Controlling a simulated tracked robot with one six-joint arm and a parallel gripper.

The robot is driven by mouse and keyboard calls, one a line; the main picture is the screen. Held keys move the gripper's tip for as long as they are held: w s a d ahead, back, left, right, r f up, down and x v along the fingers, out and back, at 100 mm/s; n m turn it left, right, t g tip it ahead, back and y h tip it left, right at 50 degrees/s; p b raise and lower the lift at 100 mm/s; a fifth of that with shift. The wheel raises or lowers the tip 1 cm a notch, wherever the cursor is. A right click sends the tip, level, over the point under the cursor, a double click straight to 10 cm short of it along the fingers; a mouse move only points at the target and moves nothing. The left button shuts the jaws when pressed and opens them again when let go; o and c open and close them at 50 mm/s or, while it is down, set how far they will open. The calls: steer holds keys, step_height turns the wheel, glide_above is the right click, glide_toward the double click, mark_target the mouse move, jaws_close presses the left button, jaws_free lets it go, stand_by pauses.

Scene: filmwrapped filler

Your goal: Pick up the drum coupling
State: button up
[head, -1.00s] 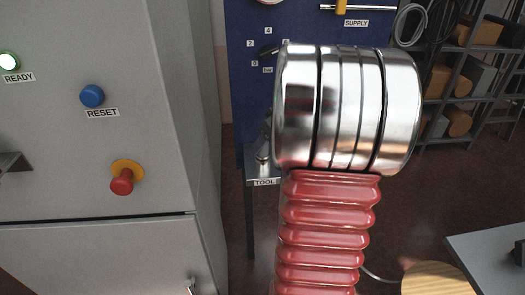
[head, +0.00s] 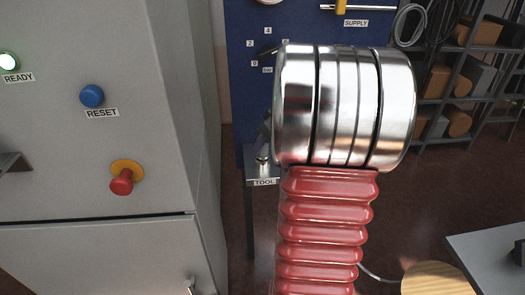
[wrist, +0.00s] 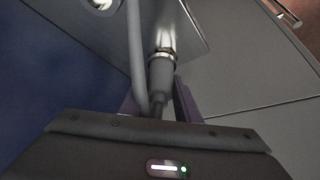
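In the wrist view, a grey cylindrical fitting with a shiny metal collar (wrist: 160,72), which I take to be the drum coupling, points away from me. A grey hose (wrist: 134,50) runs close along its left side. My gripper (wrist: 158,108) shows two dark purplish fingers, apart, one on each side of the fitting's narrow near end. I cannot tell whether they touch it. In the head view my gripper is hidden behind my arm. A small metallic piece (head: 262,152) shows above the TOOL ledge (head: 264,176), partly covered by my arm; I cannot tell if it is the coupling.
A grey cabinet (head: 150,160) with a blue RESET button (head: 92,96) and a red emergency knob (head: 122,181) stands left. A blue panel (head: 245,90) is behind my arm. Shelves (head: 465,80) stand at the back right, and a table (head: 490,250) at the lower right.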

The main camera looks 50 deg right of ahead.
steer(key=c, duration=0.6)
step_height(320, 180, up, 10)
stand_by(0.5)
stand_by(0.4)
